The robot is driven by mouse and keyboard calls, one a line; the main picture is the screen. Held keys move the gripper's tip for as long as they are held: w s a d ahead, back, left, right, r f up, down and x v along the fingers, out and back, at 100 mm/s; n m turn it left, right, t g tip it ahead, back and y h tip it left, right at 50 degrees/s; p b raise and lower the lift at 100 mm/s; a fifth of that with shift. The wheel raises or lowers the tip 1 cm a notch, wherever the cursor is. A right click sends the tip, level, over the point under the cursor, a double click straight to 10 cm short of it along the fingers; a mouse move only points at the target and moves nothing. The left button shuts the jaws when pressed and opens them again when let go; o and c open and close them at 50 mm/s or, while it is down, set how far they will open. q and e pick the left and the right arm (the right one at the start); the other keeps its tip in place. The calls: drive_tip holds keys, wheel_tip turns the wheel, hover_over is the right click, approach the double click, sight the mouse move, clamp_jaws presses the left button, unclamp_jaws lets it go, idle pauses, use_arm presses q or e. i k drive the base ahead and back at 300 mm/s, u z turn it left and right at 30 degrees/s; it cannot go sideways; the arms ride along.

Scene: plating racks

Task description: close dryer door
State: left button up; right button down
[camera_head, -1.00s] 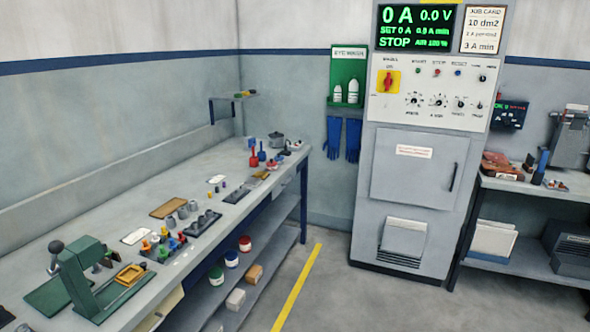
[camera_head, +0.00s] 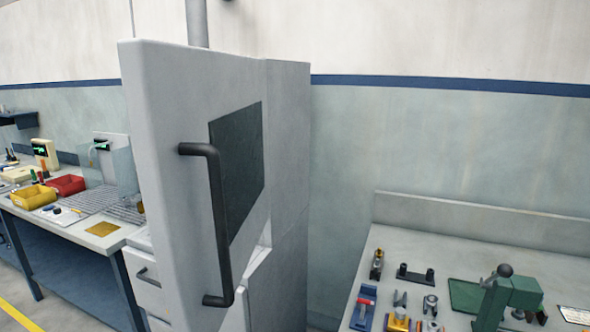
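The dryer is a tall light-grey cabinet (camera_head: 285,150) in the middle of the head view. Its door (camera_head: 165,120) stands swung open toward me, with a gap between it and the cabinet at the lower right. The door carries a dark window panel (camera_head: 237,165) and a black vertical bar handle (camera_head: 222,225). Nothing touches the door or handle. Neither of my grippers is in view. The inside of the dryer is mostly hidden behind the door.
At left a bench (camera_head: 110,238) holds a yellow bin (camera_head: 62,192), a red bin (camera_head: 67,184) and a drain rack. At right another bench (camera_head: 440,245) holds small fixtures and a green press (camera_head: 508,297). A yellow floor line (camera_head: 18,314) shows at lower left.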

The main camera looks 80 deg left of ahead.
sight(197, 117)
drive_tip(key=u, duration=3.1)
drive_tip(key=i, duration=1)
drive_tip(key=u, duration=0.4)
drive_tip(key=k, duration=1.05)
drive_tip(key=u, duration=0.7)
